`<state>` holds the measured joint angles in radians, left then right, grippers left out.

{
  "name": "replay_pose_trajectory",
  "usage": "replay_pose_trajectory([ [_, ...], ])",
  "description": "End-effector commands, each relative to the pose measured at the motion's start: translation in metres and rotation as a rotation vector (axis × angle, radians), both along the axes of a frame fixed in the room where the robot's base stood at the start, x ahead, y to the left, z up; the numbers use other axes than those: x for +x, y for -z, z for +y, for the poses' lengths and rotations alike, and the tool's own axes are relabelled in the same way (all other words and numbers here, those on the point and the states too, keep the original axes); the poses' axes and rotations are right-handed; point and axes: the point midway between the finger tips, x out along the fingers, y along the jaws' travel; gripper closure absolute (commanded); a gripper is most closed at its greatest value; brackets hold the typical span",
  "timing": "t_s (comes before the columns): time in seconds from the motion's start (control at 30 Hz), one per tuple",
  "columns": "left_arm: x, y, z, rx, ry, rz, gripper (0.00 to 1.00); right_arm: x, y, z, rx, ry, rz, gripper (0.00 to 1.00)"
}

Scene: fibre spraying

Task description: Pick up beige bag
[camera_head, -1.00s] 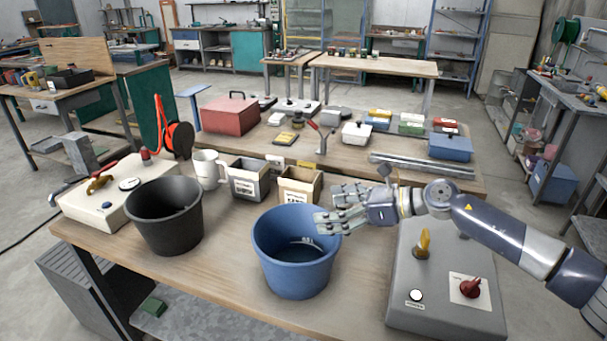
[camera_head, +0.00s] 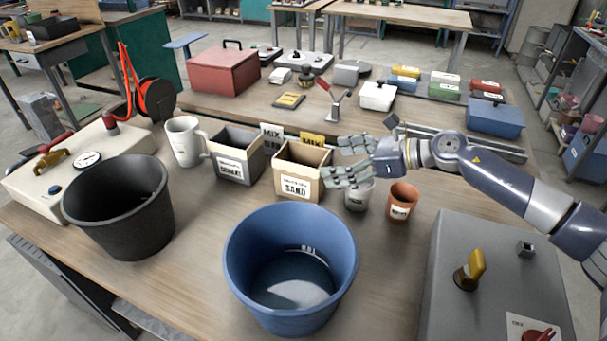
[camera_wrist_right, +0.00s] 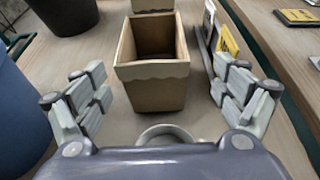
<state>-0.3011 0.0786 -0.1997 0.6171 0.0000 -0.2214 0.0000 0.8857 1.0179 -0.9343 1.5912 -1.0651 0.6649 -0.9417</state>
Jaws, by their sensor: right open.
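The beige bag (camera_head: 297,188), open-topped with a "SAND" label, stands upright on the table right of the grey cement bag (camera_head: 240,160). In the right wrist view the beige bag (camera_wrist_right: 153,88) stands upright ahead, between the spread fingers. My right gripper (camera_head: 338,161) is open and empty just right of the bag in the head view, with its fingertips near the bag's right side. I cannot tell whether they touch. My left gripper is not in view.
A grey cup (camera_head: 358,195) stands under my right gripper, with a terracotta cup (camera_head: 402,202) beside it. A blue bucket (camera_head: 290,265) and a black bucket (camera_head: 120,210) stand nearer. Two "MIX" cards (camera_head: 312,141) stand behind the bag. A grey control box (camera_head: 490,280) is at right.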

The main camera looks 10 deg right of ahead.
Motion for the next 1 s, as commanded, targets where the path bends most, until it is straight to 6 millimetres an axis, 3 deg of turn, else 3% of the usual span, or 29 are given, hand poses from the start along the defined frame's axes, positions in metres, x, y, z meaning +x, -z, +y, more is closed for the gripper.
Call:
replay_pose_trajectory([
  [0.1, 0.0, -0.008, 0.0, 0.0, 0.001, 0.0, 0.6, 0.01, 0.004, 0.017, 0.003, -0.002, 0.001, 0.1],
  [0.37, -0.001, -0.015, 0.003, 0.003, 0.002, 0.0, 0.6, 0.021, 0.012, 0.035, 0.001, -0.001, 0.0, 0.1],
  [0.63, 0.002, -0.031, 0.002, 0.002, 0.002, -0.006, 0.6, 0.038, 0.024, 0.068, 0.002, -0.001, 0.001, 0.1],
  [1.0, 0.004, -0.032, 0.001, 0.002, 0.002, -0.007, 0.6, 0.042, 0.03, 0.074, -0.001, 0.0, -0.001, 0.12],
])
